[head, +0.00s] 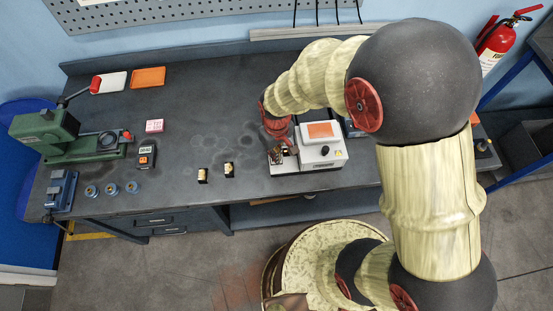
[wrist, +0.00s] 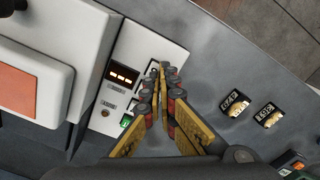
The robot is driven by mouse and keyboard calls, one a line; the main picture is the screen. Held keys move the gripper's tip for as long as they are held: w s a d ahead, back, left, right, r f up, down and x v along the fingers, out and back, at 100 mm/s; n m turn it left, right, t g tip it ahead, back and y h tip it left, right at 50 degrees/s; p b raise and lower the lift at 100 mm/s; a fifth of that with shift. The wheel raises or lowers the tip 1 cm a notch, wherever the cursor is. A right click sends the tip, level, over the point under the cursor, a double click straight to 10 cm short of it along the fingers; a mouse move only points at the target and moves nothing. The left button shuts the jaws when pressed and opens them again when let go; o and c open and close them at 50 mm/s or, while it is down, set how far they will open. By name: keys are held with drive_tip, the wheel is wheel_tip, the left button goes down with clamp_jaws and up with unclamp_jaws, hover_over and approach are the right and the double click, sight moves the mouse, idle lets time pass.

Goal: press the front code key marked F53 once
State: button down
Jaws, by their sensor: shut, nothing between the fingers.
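The white and grey machine (head: 318,148) with an orange top pad stands at the right of the bench. In the wrist view its light front panel (wrist: 140,52) has a dark display (wrist: 123,75) with lit marks, a green button (wrist: 126,121) and small grey labels. My gripper (wrist: 162,68) is shut and empty, its fingertips over the panel beside the display. I cannot tell whether the tips touch it. No key marked F53 is readable; the fingers cover part of the panel. In the head view my gripper (head: 277,154) is at the machine's left end.
Two small dark blocks with pale marked faces (wrist: 235,103) stand apart from the machine near the bench edge. A green press (head: 70,138), blue rings (head: 112,188) and an orange tray (head: 148,77) are farther left. The bench between is mostly clear.

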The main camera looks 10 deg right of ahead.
drive_tip(key=shift+f, duration=0.5)
idle(0.3)
drive_tip(key=shift+r+p, duration=2.05)
drive_tip(key=shift+r, duration=1)
drive_tip(key=shift+m+g, duration=0.4)
drive_tip(key=shift+g, duration=0.2)
drive_tip(key=s, duration=0.2)
drive_tip(key=s+d, duration=0.1)
drive_tip(key=s, duration=0.1)
drive_tip(key=shift+d+r, duration=0.1)
drive_tip(key=shift+r, duration=0.15)
drive_tip(key=s+d+r+m+t+b, duration=0.2)
drive_tip(key=s+d+r+t+b, duration=0.1)
drive_tip(key=r, duration=0.6)
drive_tip(key=s+d+r+m+t+b, duration=0.2)
drive_tip(key=s+d+r+b, duration=0.3)
drive_tip(key=r, duration=0.5)
drive_tip(key=d+t+b, duration=0.1)
drive_tip(key=d, duration=0.1)
drive_tip(key=shift+d+r+m+t, duration=0.3)
drive_tip(key=shift+d+m+t, duration=0.1)
